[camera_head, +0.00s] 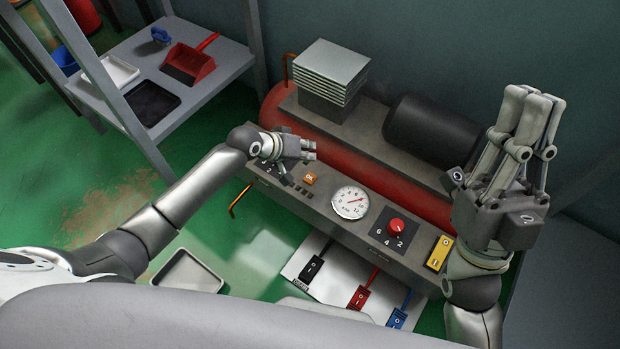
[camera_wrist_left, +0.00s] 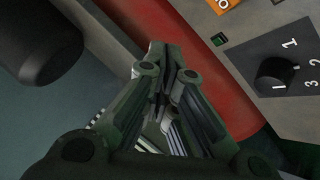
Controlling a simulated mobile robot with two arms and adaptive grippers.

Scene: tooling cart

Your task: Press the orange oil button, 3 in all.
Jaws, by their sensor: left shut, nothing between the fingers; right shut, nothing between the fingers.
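The orange oil button (camera_head: 310,178) sits on the grey control panel (camera_head: 335,228) of the red machine, left of the round gauge. In the left wrist view the orange button (camera_wrist_left: 226,4) is cut off by the top edge. My left gripper (camera_head: 313,150) is shut and empty, above and behind the button in the head view, apart from it as far as I can tell. Its shut fingers (camera_wrist_left: 160,60) show over the red tank in the wrist view. My right gripper (camera_head: 532,100) is shut and empty, raised with fingers upward at the right.
The panel also carries a gauge (camera_head: 350,203), a red knob (camera_head: 396,226), a yellow switch (camera_head: 439,254) and a black knob (camera_wrist_left: 278,75). Behind it are a red tank (camera_head: 350,166), a finned block (camera_head: 332,70) and a black cylinder (camera_head: 432,130). Switches lie on a white plate below.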

